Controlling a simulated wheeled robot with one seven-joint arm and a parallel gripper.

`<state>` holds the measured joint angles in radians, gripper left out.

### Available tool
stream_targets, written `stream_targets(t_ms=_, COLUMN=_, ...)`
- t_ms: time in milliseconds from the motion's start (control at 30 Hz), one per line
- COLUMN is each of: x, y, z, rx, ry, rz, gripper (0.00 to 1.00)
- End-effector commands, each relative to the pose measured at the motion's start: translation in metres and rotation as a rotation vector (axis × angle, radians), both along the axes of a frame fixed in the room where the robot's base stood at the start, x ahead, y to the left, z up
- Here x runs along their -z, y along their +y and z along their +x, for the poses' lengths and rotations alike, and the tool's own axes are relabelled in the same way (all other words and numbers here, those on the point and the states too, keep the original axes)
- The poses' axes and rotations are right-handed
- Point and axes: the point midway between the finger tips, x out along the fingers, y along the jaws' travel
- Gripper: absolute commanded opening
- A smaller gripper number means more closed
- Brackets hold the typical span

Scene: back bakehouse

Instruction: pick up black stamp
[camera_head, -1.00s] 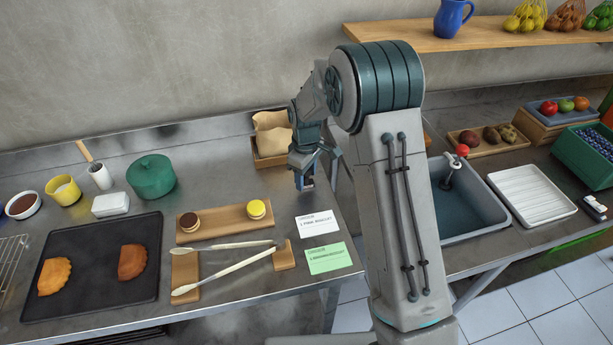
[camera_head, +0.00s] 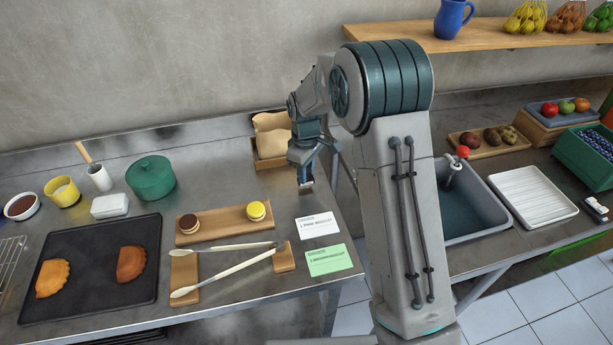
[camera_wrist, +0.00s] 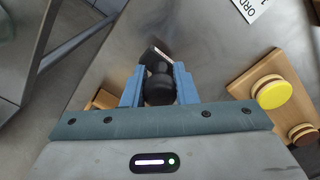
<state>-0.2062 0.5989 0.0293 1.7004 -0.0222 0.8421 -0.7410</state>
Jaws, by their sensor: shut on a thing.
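The black stamp (camera_wrist: 159,86) is between the blue fingers of my gripper (camera_wrist: 158,88) in the wrist view. Its rounded black handle faces the camera, and its base shows beyond the fingertips. My gripper is shut on it. The stamp is small and mostly hidden there. I cannot tell for certain whether its base touches the counter.
A white order card (camera_head: 317,225) and a green card (camera_head: 328,259) lie nearby. A wooden board (camera_head: 225,222) with two round biscuits, tongs (camera_head: 228,269) on wooden rests and a box of paper bags (camera_head: 270,158) are close. The sink (camera_head: 465,212) is to the right.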

Motion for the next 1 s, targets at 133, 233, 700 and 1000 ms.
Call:
stream_targets(t_ms=133, x=-0.026, y=-0.006, z=-0.007, rx=0.002, ry=-0.004, rz=0.000, gripper=0.03)
stream_targets(t_ms=233, x=-0.036, y=-0.016, z=-0.024, rx=0.003, ry=-0.004, rz=0.000, gripper=0.03)
stream_targets(t_ms=700, x=-0.082, y=-0.054, z=-0.088, rx=0.003, ry=-0.001, rz=0.000, gripper=0.03)
stream_targets(t_ms=1000, x=-0.090, y=-0.061, z=-0.100, rx=0.001, ry=0.000, rz=0.000, gripper=0.03)
